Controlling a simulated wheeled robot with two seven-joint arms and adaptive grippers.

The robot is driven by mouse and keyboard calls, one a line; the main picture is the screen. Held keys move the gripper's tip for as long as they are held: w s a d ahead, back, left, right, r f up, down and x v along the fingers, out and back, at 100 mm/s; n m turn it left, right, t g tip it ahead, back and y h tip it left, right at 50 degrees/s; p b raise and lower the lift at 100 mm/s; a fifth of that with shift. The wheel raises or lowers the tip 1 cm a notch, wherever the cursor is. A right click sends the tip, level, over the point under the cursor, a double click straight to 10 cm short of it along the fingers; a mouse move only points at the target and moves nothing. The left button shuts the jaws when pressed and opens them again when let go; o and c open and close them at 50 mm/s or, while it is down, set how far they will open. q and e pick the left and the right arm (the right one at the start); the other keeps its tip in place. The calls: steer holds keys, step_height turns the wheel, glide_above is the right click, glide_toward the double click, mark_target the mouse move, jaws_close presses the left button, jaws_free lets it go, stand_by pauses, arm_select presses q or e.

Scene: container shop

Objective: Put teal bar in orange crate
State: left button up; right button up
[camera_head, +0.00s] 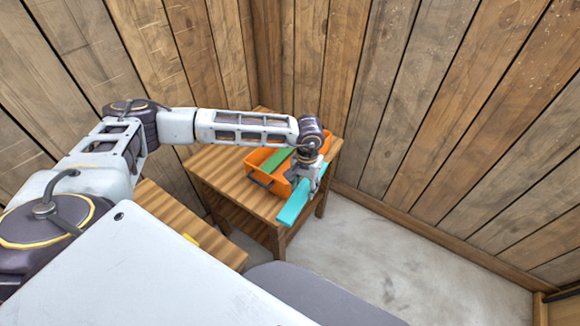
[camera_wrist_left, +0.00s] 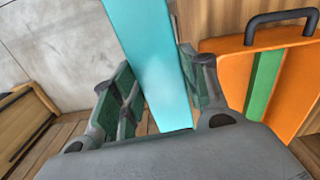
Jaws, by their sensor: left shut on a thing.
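The teal bar (camera_head: 300,199) is a long flat piece held in my left gripper (camera_head: 306,183). In the left wrist view the teal bar (camera_wrist_left: 150,60) passes between the two fingers of the left gripper (camera_wrist_left: 160,105). The orange crate (camera_head: 261,185) stands on a wooden table, with the gripper over its right side and the bar extending beyond the crate toward the front right. In the left wrist view the orange crate (camera_wrist_left: 231,62) is to the right of the bar, apart from it in the picture. My right gripper is not in view.
A green bar (camera_head: 275,160) lies in the crate. The crate has a dark handle (camera_wrist_left: 283,20). The wooden table (camera_head: 217,168) stands in the corner by plank walls. Floor (camera_head: 380,255) is clear at right.

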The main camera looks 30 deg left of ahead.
mark_target(299, 212)
arm_select(q)
steer(key=shift+f+b, duration=0.85)
steer(key=shift+f, duration=0.3)
steer(key=s+d+f+p, duration=0.2)
steer(key=s+d+f, duration=0.15)
steer(key=s, duration=0.25)
steer(key=w+a+r+n, duration=0.1)
steer(key=w, duration=0.1)
steer(key=w+a+r+n, duration=0.1)
steer(key=w, duration=0.1)
steer(key=w+a+r+n, duration=0.1)
steer(key=w, duration=0.1)
steer(key=shift+w+a+r, duration=0.1)
steer(key=shift+w+r, duration=0.2)
steer(key=w+a+r+n, duration=0.2)
steer(key=a+r+n, duration=0.2)
steer(key=n, duration=1.1)
steer(key=w+a+r+n, duration=0.2)
steer(key=a+r+n, duration=0.2)
steer(key=a+n, duration=0.4)
steer(key=n, duration=0.7)
steer(key=shift+w+a+n, duration=0.3)
steer(key=shift+w+n, duration=0.05)
steer(key=shift+n, duration=0.05)
